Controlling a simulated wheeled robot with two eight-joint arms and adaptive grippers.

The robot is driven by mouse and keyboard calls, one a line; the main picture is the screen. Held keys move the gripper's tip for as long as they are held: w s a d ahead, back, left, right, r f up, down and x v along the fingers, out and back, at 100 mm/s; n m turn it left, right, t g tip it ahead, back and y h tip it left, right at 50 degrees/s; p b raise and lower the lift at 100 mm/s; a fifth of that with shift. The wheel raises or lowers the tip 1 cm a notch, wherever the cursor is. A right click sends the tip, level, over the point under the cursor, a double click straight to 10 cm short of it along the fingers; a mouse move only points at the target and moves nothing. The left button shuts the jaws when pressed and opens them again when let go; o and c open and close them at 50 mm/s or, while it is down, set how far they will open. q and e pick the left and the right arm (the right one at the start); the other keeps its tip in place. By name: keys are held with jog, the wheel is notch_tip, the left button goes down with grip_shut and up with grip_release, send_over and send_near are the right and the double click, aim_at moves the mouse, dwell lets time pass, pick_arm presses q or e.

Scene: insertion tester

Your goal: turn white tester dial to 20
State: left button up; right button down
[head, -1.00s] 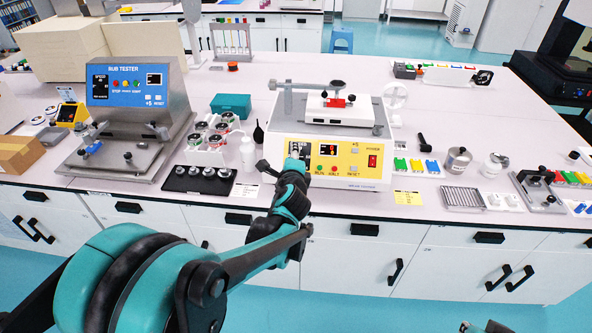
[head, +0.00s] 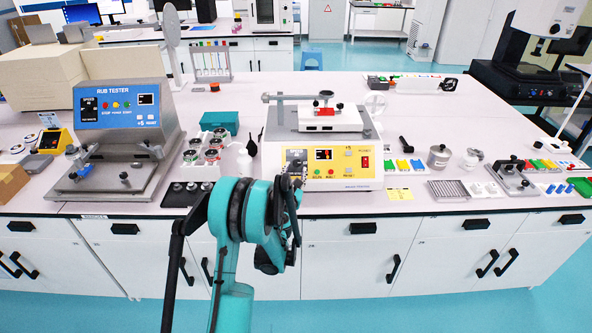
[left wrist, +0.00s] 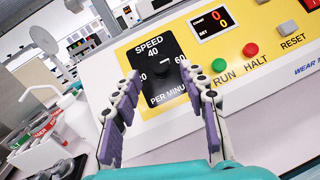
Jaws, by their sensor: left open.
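The white tester (head: 347,186) has a yellow front panel and stands near the front edge of the bench. Its black SPEED plate (left wrist: 150,80) carries a small dark dial (left wrist: 163,68), with 40 above it, 60 at right and a partly hidden number at left. The dial's exact setting is too small to tell. My left gripper (left wrist: 159,78) is open, its two fingers pointing at the plate on either side of the dial, holding nothing. In the head view my left gripper (head: 295,173) is small in front of the panel's left end. My right gripper is not in view.
RUN (left wrist: 222,66) and HALT (left wrist: 251,49) buttons sit right of the SPEED plate. A blue-topped rub tester (head: 118,105) stands to the left. A rack of jars (head: 205,152) and a white bottle (head: 244,163) stand close beside the white tester. Small parts lie to its right.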

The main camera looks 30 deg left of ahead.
aim_at(297, 163)
pick_arm(q)
jog(key=shift+x, duration=1.4)
grip_shut()
